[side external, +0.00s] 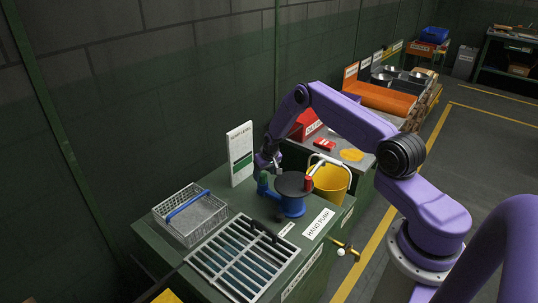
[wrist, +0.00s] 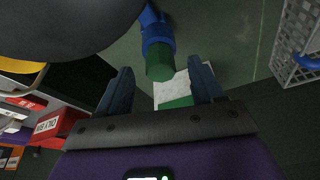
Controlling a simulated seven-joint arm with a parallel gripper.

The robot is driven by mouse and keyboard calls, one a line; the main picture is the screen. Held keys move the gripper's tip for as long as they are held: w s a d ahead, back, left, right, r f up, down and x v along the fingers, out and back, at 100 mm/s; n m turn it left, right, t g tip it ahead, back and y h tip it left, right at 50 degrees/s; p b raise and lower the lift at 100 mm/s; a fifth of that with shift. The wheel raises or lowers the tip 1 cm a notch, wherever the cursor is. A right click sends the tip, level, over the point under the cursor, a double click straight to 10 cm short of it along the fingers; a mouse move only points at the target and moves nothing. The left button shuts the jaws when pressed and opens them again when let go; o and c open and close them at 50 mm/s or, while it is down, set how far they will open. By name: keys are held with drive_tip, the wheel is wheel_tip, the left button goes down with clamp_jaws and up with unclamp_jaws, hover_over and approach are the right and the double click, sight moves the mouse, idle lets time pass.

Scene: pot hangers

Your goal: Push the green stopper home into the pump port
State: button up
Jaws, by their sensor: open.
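The hand pump (side external: 292,205) is blue with a dark round top and stands on the green bench. Its blue port (wrist: 156,34) sticks out to the side, and the green stopper (wrist: 159,64) sits at the port's end. The stopper also shows in the side view (side external: 263,176), small and just below my gripper (side external: 267,162). In the wrist view my gripper (wrist: 161,72) is open, with one finger on each side of the stopper and visible gaps between. I cannot tell how deep the stopper sits.
A white level sign (side external: 240,153) stands behind the pump. A wire basket (side external: 190,214) with a blue handle and a metal grate (side external: 243,258) lie to the left and front. A yellow bucket (side external: 330,184) stands close to the pump's right. A red bin (side external: 305,125) is behind.

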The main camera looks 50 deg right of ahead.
drive_tip(key=v, duration=1.6)
drive_tip(key=s+a+r+n+g+y, duration=0.1)
drive_tip(key=s+a+r+n, duration=0.45)
drive_tip(key=a, duration=0.65)
drive_tip(key=s+a+r+n+y, duration=0.1)
drive_tip(key=s+a+r+n, duration=0.1)
drive_tip(key=s+a+r, duration=0.8)
drive_tip(key=s+a+r+n+g, duration=0.1)
drive_tip(key=s+n, duration=0.3)
drive_tip(key=s, duration=0.8)
drive_tip(key=s+a+r+n+g, duration=0.1)
drive_tip(key=s+n, duration=0.3)
drive_tip(key=s, duration=0.8)
drive_tip(key=shift+s+a+n+h, duration=0.25)
drive_tip(key=shift+a+n+h, duration=0.1)
drive_tip(key=shift+a, duration=0.4)
